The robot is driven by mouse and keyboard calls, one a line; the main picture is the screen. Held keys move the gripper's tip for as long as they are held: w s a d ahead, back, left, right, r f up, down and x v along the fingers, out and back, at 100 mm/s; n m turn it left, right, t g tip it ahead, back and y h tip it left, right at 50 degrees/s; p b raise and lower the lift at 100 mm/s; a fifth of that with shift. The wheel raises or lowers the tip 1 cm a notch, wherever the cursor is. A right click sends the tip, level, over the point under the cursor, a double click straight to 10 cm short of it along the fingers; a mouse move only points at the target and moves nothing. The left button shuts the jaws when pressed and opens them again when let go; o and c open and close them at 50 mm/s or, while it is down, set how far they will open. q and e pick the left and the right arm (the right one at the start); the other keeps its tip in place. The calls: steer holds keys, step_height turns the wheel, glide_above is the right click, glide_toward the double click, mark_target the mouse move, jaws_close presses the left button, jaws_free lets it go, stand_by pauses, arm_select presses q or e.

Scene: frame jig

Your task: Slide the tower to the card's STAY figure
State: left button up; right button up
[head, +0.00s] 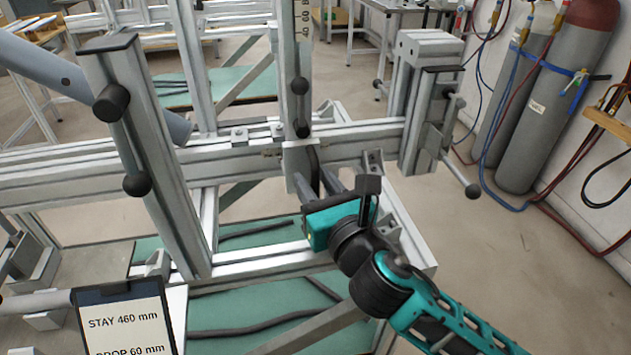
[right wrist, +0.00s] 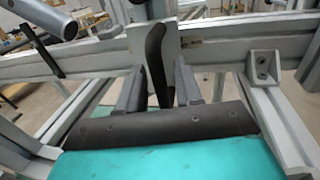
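The tower is an upright metal post (head: 288,75) on the long horizontal rail, with marks near its top and a black knob on its face. At its foot is a plate (head: 296,160) with a dark upright handle (right wrist: 156,60). My right gripper (head: 322,180) is at this handle. In the right wrist view its two grey fingers (right wrist: 160,88) stand apart, one each side of the handle, with gaps showing. My left gripper is not in view.
A slanted post with black knobs (head: 145,150) stands left of the tower, and a clamp block (head: 430,110) sits at the rail's right end. A thick grey tube (head: 60,72) enters from the left. Gas cylinders (head: 540,110) stand at the right wall.

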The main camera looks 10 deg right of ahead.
jaws_close()
stand_by(0.3)
stand_by(0.4)
